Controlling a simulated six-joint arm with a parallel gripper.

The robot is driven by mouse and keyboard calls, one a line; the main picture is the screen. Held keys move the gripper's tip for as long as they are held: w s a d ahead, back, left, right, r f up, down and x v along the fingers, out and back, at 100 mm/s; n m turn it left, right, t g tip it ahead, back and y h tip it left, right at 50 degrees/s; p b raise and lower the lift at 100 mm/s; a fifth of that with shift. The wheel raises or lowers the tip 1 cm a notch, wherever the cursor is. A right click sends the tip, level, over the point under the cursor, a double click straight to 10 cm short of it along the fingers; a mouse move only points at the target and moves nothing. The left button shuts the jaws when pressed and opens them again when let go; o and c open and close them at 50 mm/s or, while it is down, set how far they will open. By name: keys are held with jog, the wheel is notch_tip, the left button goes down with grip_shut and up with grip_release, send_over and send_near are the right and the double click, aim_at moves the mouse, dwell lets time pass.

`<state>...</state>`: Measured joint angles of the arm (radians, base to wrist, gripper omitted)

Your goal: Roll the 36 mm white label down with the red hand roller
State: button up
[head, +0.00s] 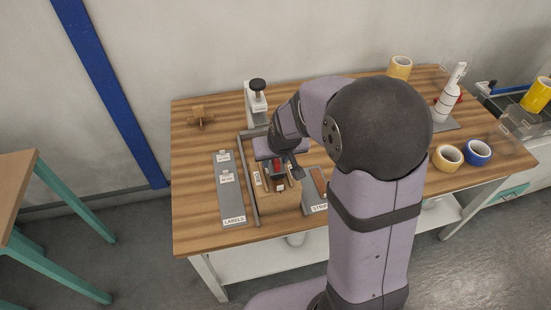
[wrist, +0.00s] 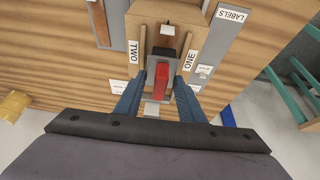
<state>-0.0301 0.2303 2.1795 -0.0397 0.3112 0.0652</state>
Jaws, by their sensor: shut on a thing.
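The red hand roller (wrist: 162,76) has a red grip on a dark and grey body, and it also shows in the head view (head: 277,167). My gripper (wrist: 160,88) is shut on it, one blue finger on each side; the gripper (head: 282,170) points down over the brown carton (head: 285,199) in the head view. The carton (wrist: 194,22) carries printed marks ONE and TWO in the wrist view. A small white piece (wrist: 167,30), perhaps a label, lies on the carton past the roller. The roller's underside and its contact with the carton are hidden.
A grey LABELS board (head: 231,199) with white cards lies left of the carton, a second board (head: 317,190) right of it. Tape rolls (head: 448,157) and a white bottle (head: 449,96) stand right. The front left table is clear.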

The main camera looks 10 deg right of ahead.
jog(key=shift+f+b, duration=0.45)
jog(key=shift+f, duration=0.2)
dwell(0.5)
